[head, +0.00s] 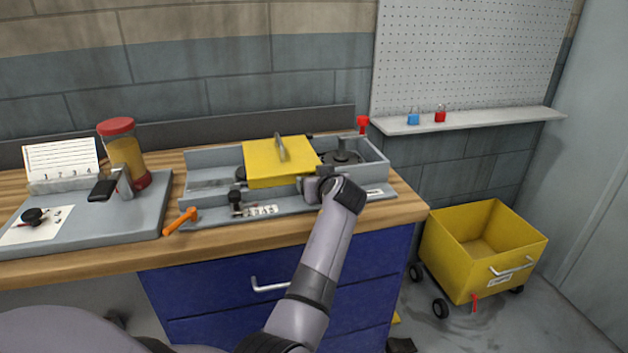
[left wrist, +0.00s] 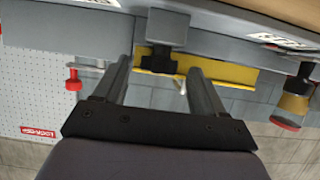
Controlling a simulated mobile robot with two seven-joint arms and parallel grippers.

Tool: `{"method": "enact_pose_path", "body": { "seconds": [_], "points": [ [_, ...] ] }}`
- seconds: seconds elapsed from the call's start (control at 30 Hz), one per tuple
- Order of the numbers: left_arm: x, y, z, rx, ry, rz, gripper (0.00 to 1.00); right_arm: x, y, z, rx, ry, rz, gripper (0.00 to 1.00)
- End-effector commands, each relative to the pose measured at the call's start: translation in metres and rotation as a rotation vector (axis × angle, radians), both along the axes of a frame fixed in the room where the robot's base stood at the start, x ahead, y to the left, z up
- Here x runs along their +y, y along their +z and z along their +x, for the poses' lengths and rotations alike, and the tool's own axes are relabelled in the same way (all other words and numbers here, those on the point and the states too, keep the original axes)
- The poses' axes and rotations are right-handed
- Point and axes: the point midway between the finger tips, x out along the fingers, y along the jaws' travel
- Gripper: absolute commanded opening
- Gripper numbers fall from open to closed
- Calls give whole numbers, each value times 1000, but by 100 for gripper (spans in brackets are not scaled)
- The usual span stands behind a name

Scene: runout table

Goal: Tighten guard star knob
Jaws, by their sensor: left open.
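The yellow guard (head: 262,163) with its upright grey fin lies over the grey runout fixture (head: 210,160); its yellow edge also shows in the left wrist view (left wrist: 225,72). A black knob (left wrist: 158,66) sits on a grey block (left wrist: 168,28) near one end of that edge. My left gripper (left wrist: 160,68) is open, its two fingers on either side of the knob in the picture; I cannot tell whether they touch it. In the head view my wrist covers the fixture's right front, hiding the fingers and this knob. My right gripper is not in view.
Another black knob (head: 236,197) stands at the fixture's front. An orange handle (head: 180,221) lies left of it. A red-lidded jar (head: 124,153) and a grey tray (head: 130,228) stand further left. A red knob (head: 362,121) rises behind. A yellow bin (head: 447,251) is on the floor.

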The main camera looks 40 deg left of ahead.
Motion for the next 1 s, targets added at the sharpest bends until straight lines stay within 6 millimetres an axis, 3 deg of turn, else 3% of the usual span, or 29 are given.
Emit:
{"method": "enact_pose_path", "body": {
  "seconds": [0.37, 0.57, 0.73, 1.0],
  "points": [
    [-2, -1, 0, 0, 0, 0, 71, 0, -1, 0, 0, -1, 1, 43],
    [-2, -1, 0, 0, -1, 0, 14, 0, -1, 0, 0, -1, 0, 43],
    [-1, 0, 0, 1, -9, 0, 15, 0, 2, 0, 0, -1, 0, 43],
    [2, 1, -3, 4, -142, -3, 15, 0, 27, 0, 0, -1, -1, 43]
  ]
}}
